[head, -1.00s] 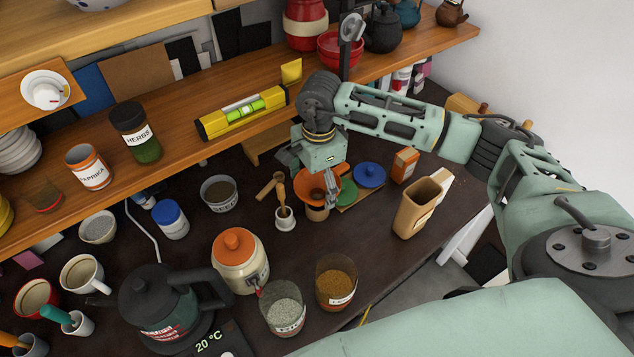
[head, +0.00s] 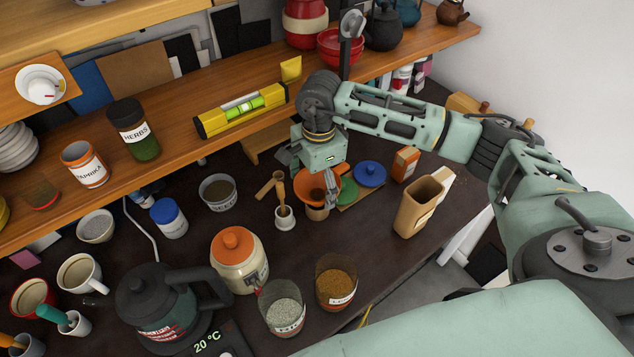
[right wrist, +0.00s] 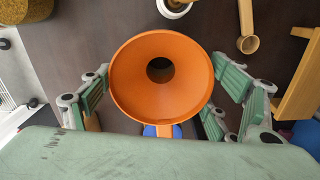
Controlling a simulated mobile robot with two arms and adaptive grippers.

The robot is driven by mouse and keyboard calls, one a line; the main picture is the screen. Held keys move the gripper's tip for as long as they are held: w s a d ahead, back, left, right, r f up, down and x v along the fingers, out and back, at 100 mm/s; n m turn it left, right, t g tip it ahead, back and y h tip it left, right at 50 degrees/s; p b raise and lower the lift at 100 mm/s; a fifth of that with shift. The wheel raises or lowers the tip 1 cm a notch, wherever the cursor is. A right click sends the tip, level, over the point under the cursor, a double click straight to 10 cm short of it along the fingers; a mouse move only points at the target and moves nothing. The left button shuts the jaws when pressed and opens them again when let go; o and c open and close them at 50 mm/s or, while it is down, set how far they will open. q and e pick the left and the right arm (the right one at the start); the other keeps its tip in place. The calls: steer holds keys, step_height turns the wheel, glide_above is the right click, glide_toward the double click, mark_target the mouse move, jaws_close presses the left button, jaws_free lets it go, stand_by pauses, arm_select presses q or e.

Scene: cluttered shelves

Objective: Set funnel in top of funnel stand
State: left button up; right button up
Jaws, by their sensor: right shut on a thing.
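The orange funnel (head: 308,186) is held by my right gripper (head: 331,188), wide mouth up. In the right wrist view the funnel (right wrist: 130,80) fills the middle, with the fingers of my right gripper (right wrist: 160,92) on both sides of it. A small brown round piece (head: 317,213) shows right below the funnel in the head view. I cannot tell whether it is the funnel stand's top or whether the funnel touches it. No other funnel stand can be made out. My left gripper is out of view.
Green (head: 347,190) and blue (head: 370,174) discs lie right of the funnel. A tan open container (head: 417,208) is at right. Jars and a kettle (head: 160,305) crowd the left. The shelf edge runs behind.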

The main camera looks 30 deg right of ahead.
steer(key=shift+f, duration=0.15)
steer(key=shift+f+b, duration=1.25)
steer(key=shift+f, duration=0.2)
steer(key=o, duration=1.1)
steer(key=shift+r, duration=0.1)
steer(key=shift+r, duration=0.2)
step_height(320, 180, up, 12)
steer(key=shift+d+f, duration=0.15)
steer(key=shift+f, duration=0.1)
